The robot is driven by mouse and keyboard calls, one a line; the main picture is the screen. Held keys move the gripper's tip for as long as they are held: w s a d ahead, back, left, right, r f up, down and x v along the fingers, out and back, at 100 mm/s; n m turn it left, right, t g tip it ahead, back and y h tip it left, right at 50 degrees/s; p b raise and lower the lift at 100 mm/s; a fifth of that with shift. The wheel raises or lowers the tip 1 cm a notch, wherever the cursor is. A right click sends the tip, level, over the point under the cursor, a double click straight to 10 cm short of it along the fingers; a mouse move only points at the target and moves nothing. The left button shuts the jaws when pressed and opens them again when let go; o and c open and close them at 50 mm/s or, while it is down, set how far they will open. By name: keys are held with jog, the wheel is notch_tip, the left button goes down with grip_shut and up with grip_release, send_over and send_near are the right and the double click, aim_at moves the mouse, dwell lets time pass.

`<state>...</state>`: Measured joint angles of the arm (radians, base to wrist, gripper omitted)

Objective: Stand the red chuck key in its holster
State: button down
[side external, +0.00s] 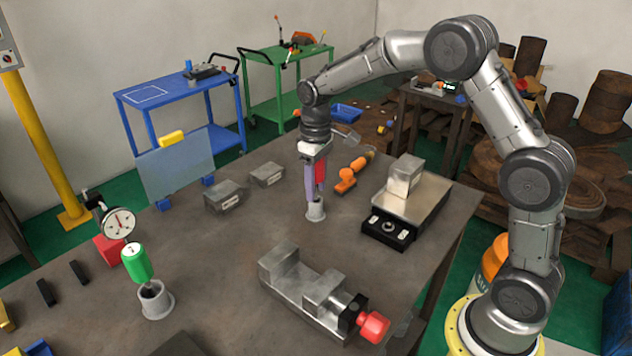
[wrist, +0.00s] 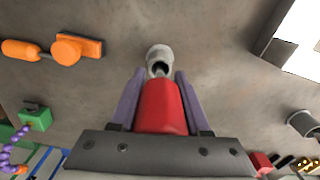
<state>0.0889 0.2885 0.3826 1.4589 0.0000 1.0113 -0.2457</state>
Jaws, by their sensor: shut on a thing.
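The red chuck key (side external: 320,172) is upright between the purple fingers of my gripper (side external: 313,188), which is shut on it. In the wrist view, its red handle (wrist: 162,108) fills the space between the fingertips (wrist: 159,84). A small grey holster (side external: 316,211) stands on the bench directly below. In the wrist view, the holster (wrist: 158,52) shows a dark mouth with the key's grey shaft at it. How far the shaft is inside, I cannot tell. The fingers hide part of the key in the side view.
A green-handled tool (side external: 136,262) stands in another grey holster (side external: 154,304) at the left. A steel vise (side external: 300,280) lies in front. An orange tool (side external: 350,174) and a block on a plate (side external: 428,200) are to the right. Grey blocks (side external: 224,197) sit at the left.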

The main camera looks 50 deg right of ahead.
jog(key=shift+f, duration=0.75)
jog(key=shift+c, duration=1.5)
grip_release()
notch_tip(320, 180, up, 13)
jog(key=shift+r, duration=0.4)
